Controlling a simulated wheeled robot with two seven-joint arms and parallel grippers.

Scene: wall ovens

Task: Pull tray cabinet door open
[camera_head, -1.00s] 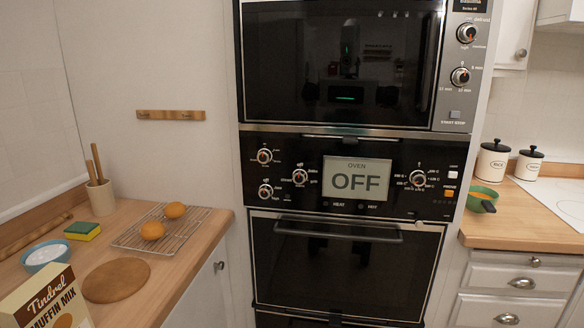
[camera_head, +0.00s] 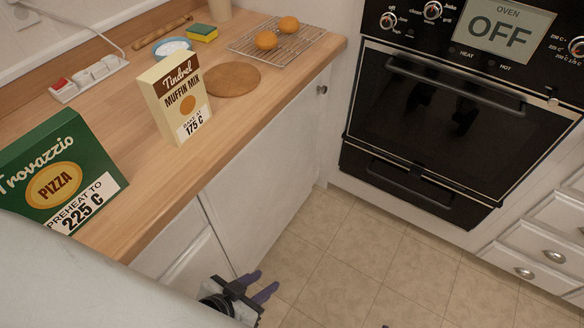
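A white cabinet door (camera_head: 265,195) with a small round knob (camera_head: 322,90) at its upper right is below the wooden counter, left of the oven. It looks shut, and I take it for the tray cabinet door. My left gripper (camera_head: 266,281) has purple fingers spread apart with nothing between them. It is low near the floor at the bottom of the view, in front of the cabinet and well away from the knob. A tiny dark purple tip at the bottom edge may be my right gripper; the rest is out of frame.
The wall oven (camera_head: 455,110) stands right of the cabinet. White drawers (camera_head: 540,245) are at the far right. A pizza box (camera_head: 62,172), a muffin mix box (camera_head: 178,100) and a cooling rack (camera_head: 252,52) stand on the counter (camera_head: 140,200). The tiled floor (camera_head: 365,265) is clear.

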